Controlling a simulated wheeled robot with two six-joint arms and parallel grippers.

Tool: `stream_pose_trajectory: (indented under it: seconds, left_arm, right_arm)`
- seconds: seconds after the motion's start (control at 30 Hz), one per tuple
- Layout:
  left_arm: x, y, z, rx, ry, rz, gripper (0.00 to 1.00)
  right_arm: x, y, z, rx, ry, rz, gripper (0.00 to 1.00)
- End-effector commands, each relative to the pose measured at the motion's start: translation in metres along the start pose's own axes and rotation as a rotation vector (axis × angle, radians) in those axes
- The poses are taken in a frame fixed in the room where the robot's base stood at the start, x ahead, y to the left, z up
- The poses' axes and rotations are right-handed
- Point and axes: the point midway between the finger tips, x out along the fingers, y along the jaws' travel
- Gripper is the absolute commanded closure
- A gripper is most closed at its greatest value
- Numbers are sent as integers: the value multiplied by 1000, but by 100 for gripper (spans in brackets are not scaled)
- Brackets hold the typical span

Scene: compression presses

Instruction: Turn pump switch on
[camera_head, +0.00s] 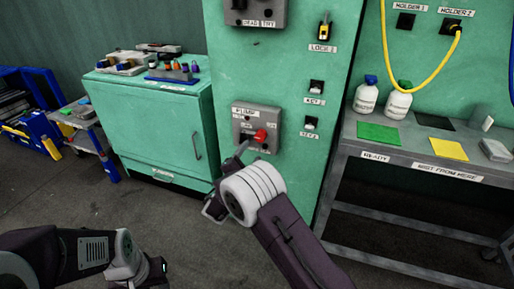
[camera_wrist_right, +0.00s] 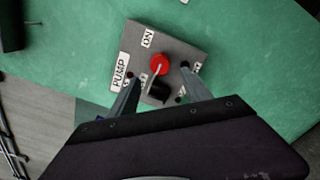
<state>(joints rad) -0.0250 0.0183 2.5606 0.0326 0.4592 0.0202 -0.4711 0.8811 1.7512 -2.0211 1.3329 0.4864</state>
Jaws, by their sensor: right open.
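The pump switch is a grey box (camera_head: 245,114) labelled PUMP on the front of the green cabinet, with a red-tipped lever (camera_head: 261,135). The box also shows in the right wrist view (camera_wrist_right: 181,49), with its red tip (camera_wrist_right: 159,64) beside the ON label. My right gripper (camera_head: 241,153) is in front of the box; in the wrist view its open fingers (camera_wrist_right: 160,82) stand on either side of the lever, with nothing clearly gripped. Whether a finger touches the lever cannot be told. My left gripper (camera_head: 153,271) is low at the left, its fingers unclear.
The green cabinet (camera_head: 277,75) also carries a lock (camera_head: 324,29) and key holders to the right of the switch. A grey bench (camera_head: 405,150) with white bottles (camera_head: 366,97) stands at right. A low green cabinet (camera_head: 165,125) stands at left. The floor between is clear.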

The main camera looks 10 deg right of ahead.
Motion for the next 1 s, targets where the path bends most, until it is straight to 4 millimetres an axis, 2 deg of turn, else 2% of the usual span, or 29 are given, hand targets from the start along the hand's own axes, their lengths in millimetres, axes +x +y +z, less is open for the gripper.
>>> stream_pose_trajectory:
  seconds: [0.17, 0.5, 0.6, 0.93, 0.97, 1.0]
  left_arm:
    - [2, 0, 0, 0, 1, 0, 64]
    - [18, 0, 2, 0, 0, 0, 64]
    - [20, 0, 2, 0, 0, 0, 64]
    - [21, 0, 2, 0, 0, 0, 64]
    - [21, 0, 2, 0, 0, 0, 64]
    - [21, 0, 2, 0, 0, 0, 64]
  right_arm:
    - [5, 0, 0, 3, -1, -1, 43]
    - [71, -1, 0, 4, -2, 0, 43]
    - [84, -1, 0, 3, -1, -1, 43]
    - [91, 1, 0, 1, 1, 0, 43]
    - [91, 1, 0, 1, 1, 0, 48]
    - [91, 1, 0, 1, 1, 0, 59]
